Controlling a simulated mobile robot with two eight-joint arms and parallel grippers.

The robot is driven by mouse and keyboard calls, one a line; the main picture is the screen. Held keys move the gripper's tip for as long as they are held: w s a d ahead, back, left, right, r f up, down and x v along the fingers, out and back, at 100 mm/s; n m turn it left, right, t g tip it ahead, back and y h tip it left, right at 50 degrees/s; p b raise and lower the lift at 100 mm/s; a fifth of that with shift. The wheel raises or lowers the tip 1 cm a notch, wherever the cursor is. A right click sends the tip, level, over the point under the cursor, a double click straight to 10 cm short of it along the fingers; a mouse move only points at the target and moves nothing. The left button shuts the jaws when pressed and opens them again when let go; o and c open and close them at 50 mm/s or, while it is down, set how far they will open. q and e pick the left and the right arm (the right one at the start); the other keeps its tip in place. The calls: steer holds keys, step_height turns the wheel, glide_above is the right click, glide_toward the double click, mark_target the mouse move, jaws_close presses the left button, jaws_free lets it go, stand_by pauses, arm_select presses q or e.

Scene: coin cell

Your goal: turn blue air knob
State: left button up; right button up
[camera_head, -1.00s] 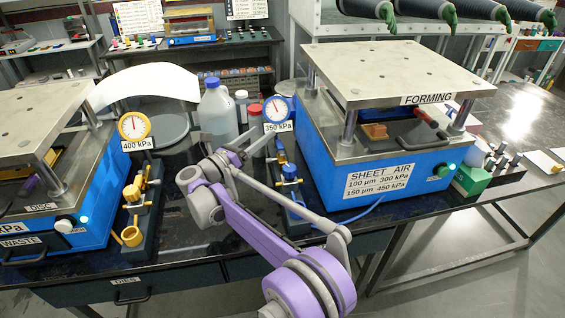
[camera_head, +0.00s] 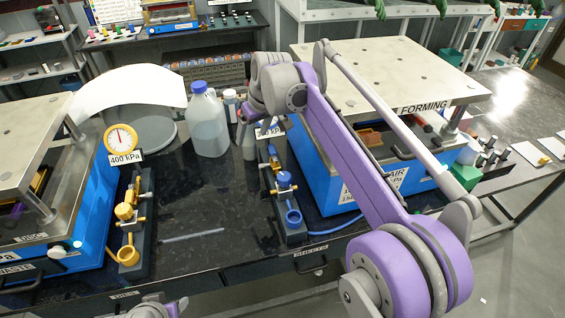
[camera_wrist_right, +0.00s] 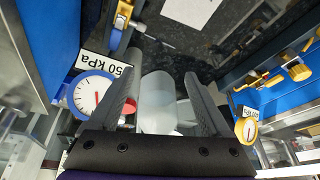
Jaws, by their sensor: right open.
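The blue air knob (camera_head: 284,180) sits on the dark regulator stand with brass fittings, left of the forming press. Its blue-rimmed gauge shows in the right wrist view (camera_wrist_right: 93,96); in the head view my right arm covers it. My right gripper (camera_wrist_right: 163,98) is open, its dark fingers apart. A translucent bottle (camera_wrist_right: 157,100) shows between the fingers in that view, and I cannot tell how far beyond them it is. In the head view the gripper is mostly hidden near the wrist, above and behind the knob.
A second regulator with yellow knob (camera_head: 124,211) and yellow gauge (camera_head: 121,139) stands left beside another press. The blue-capped bottle (camera_head: 207,125) stands behind. The forming press (camera_head: 390,75) is right of the knob.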

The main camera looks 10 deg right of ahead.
mark_target(284, 175)
steer(key=s+d+r+n+g+h, duration=0.2)
steer(key=s+d+n+g, duration=0.15)
steer(key=s+d, duration=0.35)
steer(key=shift+m, duration=0.35)
steer(key=f, duration=1)
steer(key=shift+s+a+f+b, duration=0.15)
steer(key=shift+s+f+b, duration=0.15)
steer(key=shift+f, duration=0.1)
steer(key=shift+w, duration=0.1)
jaws_close()
